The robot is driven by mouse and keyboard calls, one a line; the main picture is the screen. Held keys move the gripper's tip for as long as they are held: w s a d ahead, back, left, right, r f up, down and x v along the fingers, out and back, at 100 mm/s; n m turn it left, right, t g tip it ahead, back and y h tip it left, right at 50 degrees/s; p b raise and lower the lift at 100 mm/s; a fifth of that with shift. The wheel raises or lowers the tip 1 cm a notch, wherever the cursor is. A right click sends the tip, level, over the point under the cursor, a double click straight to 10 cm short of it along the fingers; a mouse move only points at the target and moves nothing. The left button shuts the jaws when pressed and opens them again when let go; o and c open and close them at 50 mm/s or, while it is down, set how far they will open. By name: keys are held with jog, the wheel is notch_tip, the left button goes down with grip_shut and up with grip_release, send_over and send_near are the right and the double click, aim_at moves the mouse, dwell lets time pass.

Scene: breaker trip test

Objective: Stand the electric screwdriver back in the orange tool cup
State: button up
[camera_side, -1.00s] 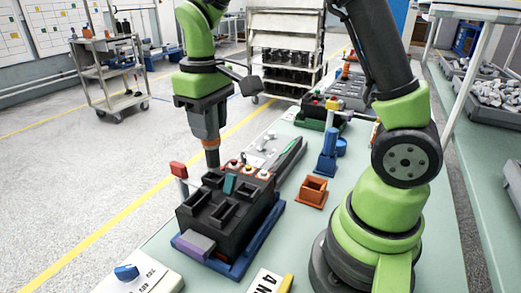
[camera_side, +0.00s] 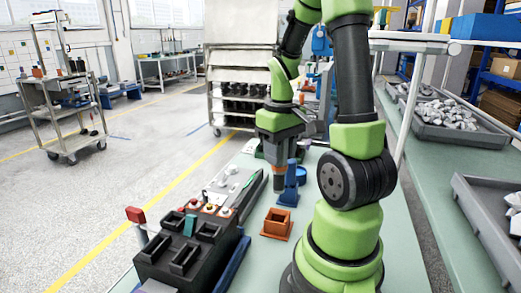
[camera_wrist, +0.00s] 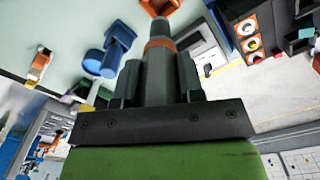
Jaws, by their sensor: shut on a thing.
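My gripper (camera_side: 281,158) is shut on the electric screwdriver (camera_side: 280,180), a dark grey body with an orange band, held upright and pointing down. In the wrist view the screwdriver (camera_wrist: 159,57) rises between the two fingers of my gripper (camera_wrist: 160,82). The square orange tool cup (camera_side: 277,222) stands on the bench, nearer the side camera than the screwdriver and apart from it. Its opening faces up and looks empty. In the wrist view the cup (camera_wrist: 160,5) shows at the top edge, partly cut off, beyond the screwdriver's end.
A blue stand (camera_side: 291,186) is close to the right of the screwdriver in the side view. The black breaker fixture (camera_side: 185,248) with coloured buttons and a red-topped post (camera_side: 136,214) lies left of the cup. Bare green bench surrounds the cup.

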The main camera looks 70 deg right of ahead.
aim_at(279, 175)
dwell(0.3)
jog(key=shift+f, duration=2.85)
jog(key=shift+f, duration=2.8)
jog(key=o, duration=1)
notch_tip(279, 175, up, 10)
